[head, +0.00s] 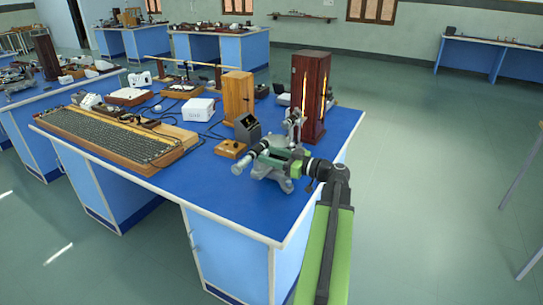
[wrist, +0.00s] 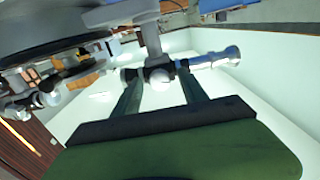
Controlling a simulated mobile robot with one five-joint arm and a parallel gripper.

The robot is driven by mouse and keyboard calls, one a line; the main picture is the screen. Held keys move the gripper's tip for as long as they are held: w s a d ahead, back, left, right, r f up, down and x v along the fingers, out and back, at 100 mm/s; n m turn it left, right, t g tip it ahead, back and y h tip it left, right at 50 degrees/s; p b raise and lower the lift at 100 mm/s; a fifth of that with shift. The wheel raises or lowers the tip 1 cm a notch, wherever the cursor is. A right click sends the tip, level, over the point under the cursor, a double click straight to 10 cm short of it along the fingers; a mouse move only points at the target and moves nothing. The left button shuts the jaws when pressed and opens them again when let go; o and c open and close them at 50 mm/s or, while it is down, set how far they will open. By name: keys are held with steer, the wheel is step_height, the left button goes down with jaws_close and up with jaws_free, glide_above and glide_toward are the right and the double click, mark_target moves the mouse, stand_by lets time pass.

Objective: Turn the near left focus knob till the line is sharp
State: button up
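The spectrometer (head: 277,162), grey-green with a dark telescope tube, stands near the right front corner of the blue bench. A small silvery round knob (wrist: 158,77) lies between the fingertips, with a gap showing on each side. A silvery bar with dark collars (wrist: 212,59) runs across behind the tips. I cannot tell for sure that this knob is the near left focus knob. The spectral line is not visible.
A tall dark wooden lamp housing (head: 310,97) with glowing slits stands behind the spectrometer. The floor right of the bench is clear.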

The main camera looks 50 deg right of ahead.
steer(key=v, duration=1.7)
steer(key=shift+s, duration=0.2)
